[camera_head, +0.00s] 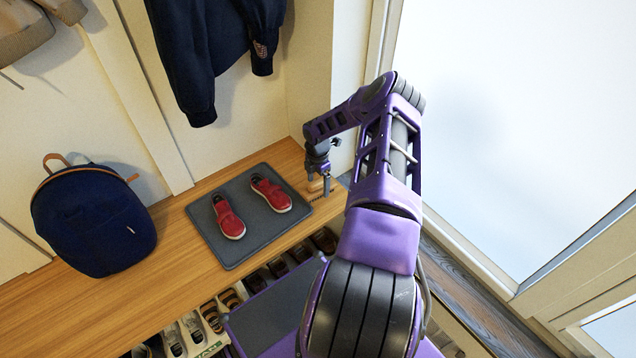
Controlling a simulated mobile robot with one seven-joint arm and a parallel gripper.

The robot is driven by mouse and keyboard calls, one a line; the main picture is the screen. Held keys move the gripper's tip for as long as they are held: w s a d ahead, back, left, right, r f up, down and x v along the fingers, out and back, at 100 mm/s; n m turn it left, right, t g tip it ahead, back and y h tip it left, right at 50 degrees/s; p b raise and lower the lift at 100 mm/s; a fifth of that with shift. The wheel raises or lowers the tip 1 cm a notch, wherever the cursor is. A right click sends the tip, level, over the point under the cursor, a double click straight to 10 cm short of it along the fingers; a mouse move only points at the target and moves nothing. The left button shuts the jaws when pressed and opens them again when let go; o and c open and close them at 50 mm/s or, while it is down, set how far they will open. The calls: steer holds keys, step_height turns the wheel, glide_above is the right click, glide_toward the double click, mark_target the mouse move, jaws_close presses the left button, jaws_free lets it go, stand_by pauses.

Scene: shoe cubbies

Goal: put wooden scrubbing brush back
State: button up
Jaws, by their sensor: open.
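My gripper (320,181) points down at the right end of the wooden bench, close above its surface. Its jaws are open. A small light-brown wooden scrubbing brush (315,186) sits on the bench at the gripper's fingers, just right of the grey mat. The fingers partly hide the brush. I cannot tell whether they touch it.
The bench (180,270) bears a grey mat (236,248) with two red shoes (229,217) and a navy backpack (92,222). Several shoes fill the cubbies below. A dark jacket (208,50) hangs above. A wall edge stands close behind the gripper.

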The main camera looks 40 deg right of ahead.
mark_target(317, 181)
steer(key=shift+r+p, duration=0.5)
steer(key=shift+r, duration=0.1)
step_height(317, 181, up, 12)
steer(key=p, duration=0.1)
steer(key=shift+p, duration=0.35)
steer(key=shift+w, duration=0.1)
